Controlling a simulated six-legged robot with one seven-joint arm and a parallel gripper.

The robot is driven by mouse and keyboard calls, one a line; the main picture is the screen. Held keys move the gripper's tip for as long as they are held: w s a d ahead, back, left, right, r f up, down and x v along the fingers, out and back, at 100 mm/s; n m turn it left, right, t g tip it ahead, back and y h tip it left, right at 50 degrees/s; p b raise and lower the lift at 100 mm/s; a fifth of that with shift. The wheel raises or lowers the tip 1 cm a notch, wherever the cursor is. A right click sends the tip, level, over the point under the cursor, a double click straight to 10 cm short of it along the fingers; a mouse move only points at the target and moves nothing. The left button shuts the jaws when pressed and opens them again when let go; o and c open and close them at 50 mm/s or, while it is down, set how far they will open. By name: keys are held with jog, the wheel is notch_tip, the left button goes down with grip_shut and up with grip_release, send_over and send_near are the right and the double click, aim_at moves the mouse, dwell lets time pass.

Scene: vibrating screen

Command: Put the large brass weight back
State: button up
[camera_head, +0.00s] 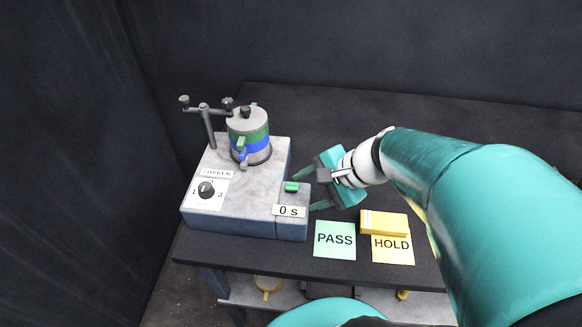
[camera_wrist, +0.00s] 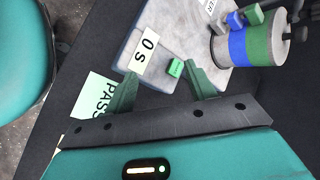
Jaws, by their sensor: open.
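No large brass weight can be made out for certain in either view. Two small yellowish things, one (camera_head: 268,285) at left and one (camera_head: 402,294) at right, show partly on the lower shelf; I cannot tell what they are. My gripper (camera_head: 311,184) is open and empty, just right of the shaker's small timer box, above the table. In the wrist view my gripper's fingers (camera_wrist: 160,74) stand apart, with the green button (camera_wrist: 175,67) of the timer box between and beyond them.
The shaker (camera_head: 237,208) carries a clamped sieve stack (camera_head: 249,130) with green and blue bands. A display reads 0 s (camera_head: 289,211). A PASS card (camera_head: 334,240) and a HOLD card (camera_head: 393,256) lie at the front; a yellow block (camera_head: 383,223) overlaps HOLD. The table's back right is clear.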

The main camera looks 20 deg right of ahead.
jog(key=s+a+r+n+h, duration=0.4)
jog(key=r+n+h, duration=0.2)
jog(key=n, duration=0.8)
notch_tip(320, 180, up, 2)
jog(key=shift+s+a+r, duration=0.15)
jog(key=shift+s+a, duration=0.05)
jog(key=shift+a, duration=0.2)
jog(key=shift+s, duration=0.15)
